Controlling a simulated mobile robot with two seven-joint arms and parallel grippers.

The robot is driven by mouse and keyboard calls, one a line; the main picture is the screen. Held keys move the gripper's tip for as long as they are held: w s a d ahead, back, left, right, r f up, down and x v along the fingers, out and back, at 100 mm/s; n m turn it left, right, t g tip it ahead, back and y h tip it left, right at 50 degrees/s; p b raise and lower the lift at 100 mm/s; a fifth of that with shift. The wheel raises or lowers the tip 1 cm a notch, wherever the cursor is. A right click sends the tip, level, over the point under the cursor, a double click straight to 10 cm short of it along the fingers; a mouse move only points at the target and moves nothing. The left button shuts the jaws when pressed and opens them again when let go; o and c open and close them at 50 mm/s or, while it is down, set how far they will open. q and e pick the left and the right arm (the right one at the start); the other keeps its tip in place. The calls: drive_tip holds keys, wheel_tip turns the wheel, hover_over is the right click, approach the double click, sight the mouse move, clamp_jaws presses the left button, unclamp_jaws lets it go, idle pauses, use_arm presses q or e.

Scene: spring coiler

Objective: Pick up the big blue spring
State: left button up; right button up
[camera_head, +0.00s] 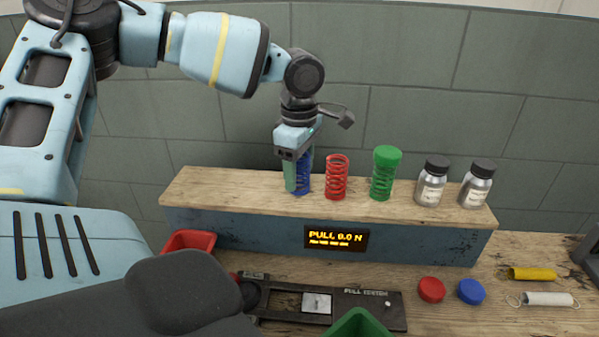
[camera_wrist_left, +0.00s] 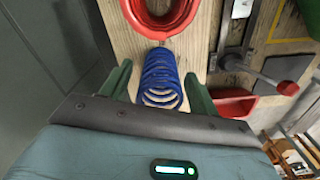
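The blue spring (camera_head: 303,181) stands upright at the left part of the wooden shelf, left of a red spring (camera_head: 336,177) and a green spring (camera_head: 383,173). My left gripper (camera_head: 297,186) points down over it, with one green finger partly hiding it. In the left wrist view the blue spring (camera_wrist_left: 161,78) lies between the two green fingers of my left gripper (camera_wrist_left: 159,72). A narrow gap shows on each side, so the gripper is open around it. My right gripper is not in view.
Two silver jars (camera_head: 431,186) stand at the shelf's right end. A display (camera_head: 336,238) reading "PULL 0.0 N" is on the shelf front. Below are a red bin (camera_head: 188,240), a pull tester (camera_head: 350,306), a red cap (camera_head: 431,290) and a blue cap (camera_head: 471,291). A wall is behind.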

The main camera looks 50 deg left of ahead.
use_arm(q)
drive_tip(key=c, duration=1)
drive_tip(key=shift+c, duration=0.2)
wheel_tip(320, 180, up, 10)
